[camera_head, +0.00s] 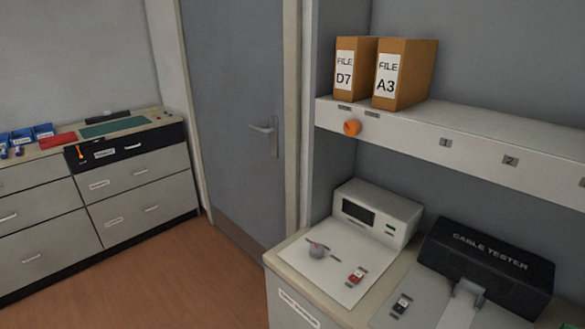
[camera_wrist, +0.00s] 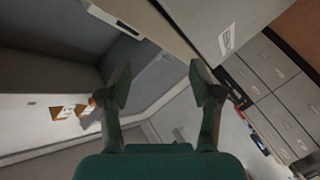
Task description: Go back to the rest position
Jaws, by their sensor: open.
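My gripper (camera_wrist: 161,84) shows in the wrist view with its two dark green fingers spread wide apart. Nothing is between the fingers, and neither finger touches anything that I can see. The wrist view is strongly tilted. My gripper and arm do not show in the head view. No toner cartridge can be made out in either view.
A shelf (camera_head: 427,127) at the right holds file boxes D7 (camera_head: 347,84) and A3 (camera_head: 389,87). Below it, a counter carries a white device (camera_head: 386,211) and a black cable tester (camera_head: 490,257). Drawers (camera_head: 133,191) stand left of a closed door (camera_head: 232,100). The brown floor (camera_head: 180,275) between is clear.

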